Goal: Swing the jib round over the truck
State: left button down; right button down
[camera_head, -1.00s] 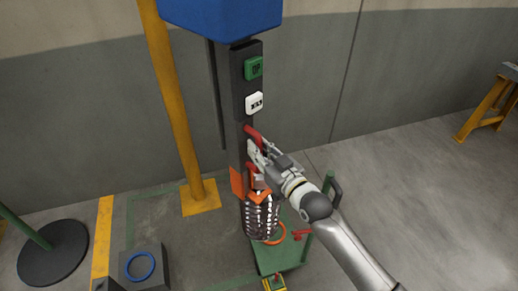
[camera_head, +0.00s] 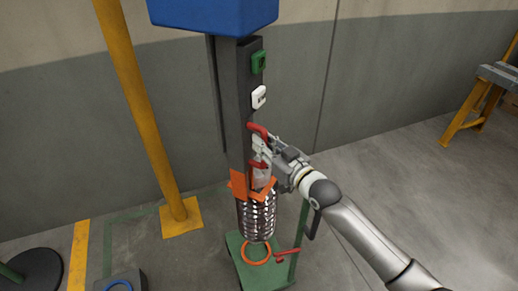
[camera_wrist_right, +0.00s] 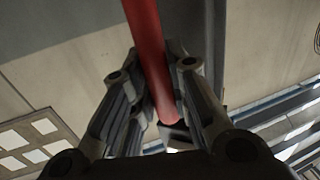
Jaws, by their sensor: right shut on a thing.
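The jib's hanging part shows in the head view as a blue housing (camera_head: 213,12) at the top with a dark upright column (camera_head: 238,110) under it. The column carries a green button (camera_head: 258,62), a white button (camera_head: 259,97), a red handle (camera_head: 257,130) and an orange piece (camera_head: 240,184) low down. A shiny ribbed metal part (camera_head: 257,215) hangs below. The green truck (camera_head: 245,278) stands under it, with an orange ring (camera_head: 256,252) on its bed. My right gripper (camera_head: 262,150) is shut on the red handle; the wrist view shows the red bar (camera_wrist_right: 152,60) between its fingers. My left gripper is out of view.
A yellow post (camera_head: 138,110) on a square base stands to the left. A dark block with a blue ring (camera_head: 118,286) and a round dark base (camera_head: 35,272) are at the lower left. A yellow-legged bench (camera_head: 470,105) stands at the right. Floor between is clear.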

jog(key=shift+f, duration=0.3)
jog(key=shift+s+a, duration=0.1)
jog(key=shift+a, duration=0.05)
jog(key=shift+s+a, duration=0.15)
jog(key=shift+s, duration=0.1)
jog(key=c, duration=1.5)
grip_release()
jog(key=shift+s+a+r, duration=0.2)
jog(key=shift+s+r, duration=0.15)
jog(key=shift+o, duration=0.7)
jog(key=shift+w+d, duration=0.1)
jog(key=shift+w+d+f, duration=0.1)
jog(key=shift+w, duration=0.05)
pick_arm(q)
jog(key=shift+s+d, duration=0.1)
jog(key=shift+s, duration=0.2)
pick_arm(e)
jog(key=v, duration=1.2)
